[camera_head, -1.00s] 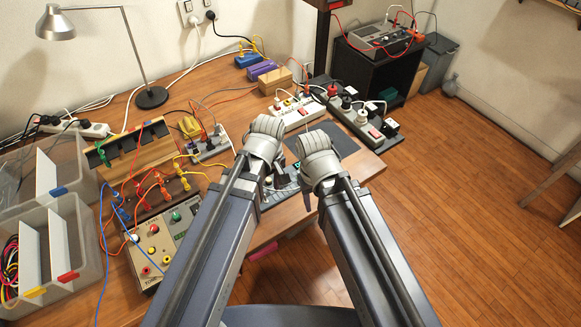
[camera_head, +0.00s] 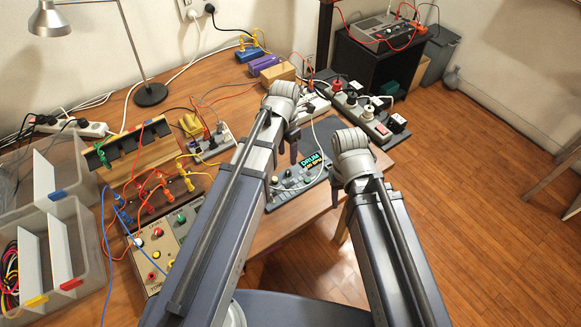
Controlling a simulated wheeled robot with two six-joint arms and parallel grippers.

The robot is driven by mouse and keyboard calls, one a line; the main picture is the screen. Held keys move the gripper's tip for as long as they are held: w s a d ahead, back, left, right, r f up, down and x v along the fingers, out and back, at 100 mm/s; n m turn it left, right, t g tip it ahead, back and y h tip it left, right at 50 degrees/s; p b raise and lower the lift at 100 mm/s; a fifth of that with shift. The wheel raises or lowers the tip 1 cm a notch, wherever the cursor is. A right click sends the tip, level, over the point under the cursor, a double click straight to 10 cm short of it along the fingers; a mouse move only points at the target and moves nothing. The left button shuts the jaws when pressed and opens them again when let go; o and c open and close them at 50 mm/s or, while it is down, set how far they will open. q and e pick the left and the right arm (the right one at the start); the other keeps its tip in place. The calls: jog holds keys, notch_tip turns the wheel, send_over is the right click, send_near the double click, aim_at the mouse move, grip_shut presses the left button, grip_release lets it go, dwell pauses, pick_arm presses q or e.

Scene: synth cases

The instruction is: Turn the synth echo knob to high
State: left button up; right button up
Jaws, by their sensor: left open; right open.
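A dark module labelled DRUM (camera_head: 314,166), with small knobs, lies at the table's front edge between my arms. A beige box (camera_head: 158,248) with red, green, white and yellow knobs stands front left, partly behind my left arm. A small grey module (camera_head: 209,146) with cables stands further back. I cannot read an echo label on any of them. My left gripper (camera_head: 293,146) is open and empty, above the back of the DRUM module. My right gripper (camera_head: 340,192) is open, right of that module, mostly hidden behind its wrist.
Power strips (camera_head: 358,115) lie at the back right of the table. A cable rack (camera_head: 130,150), clear bins (camera_head: 45,245) and a lamp (camera_head: 150,95) stand on the left. A dark mat (camera_head: 322,135) lies behind the DRUM module. Patch cables cross the left side.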

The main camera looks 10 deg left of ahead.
aim_at(288, 171)
pick_arm(q)
notch_tip(288, 171, down, 8)
jog(key=b, duration=0.8)
jog(key=shift+s+d, duration=0.1)
jog(key=shift+r, duration=0.1)
jog(key=shift+c, duration=0.2)
grip_shut()
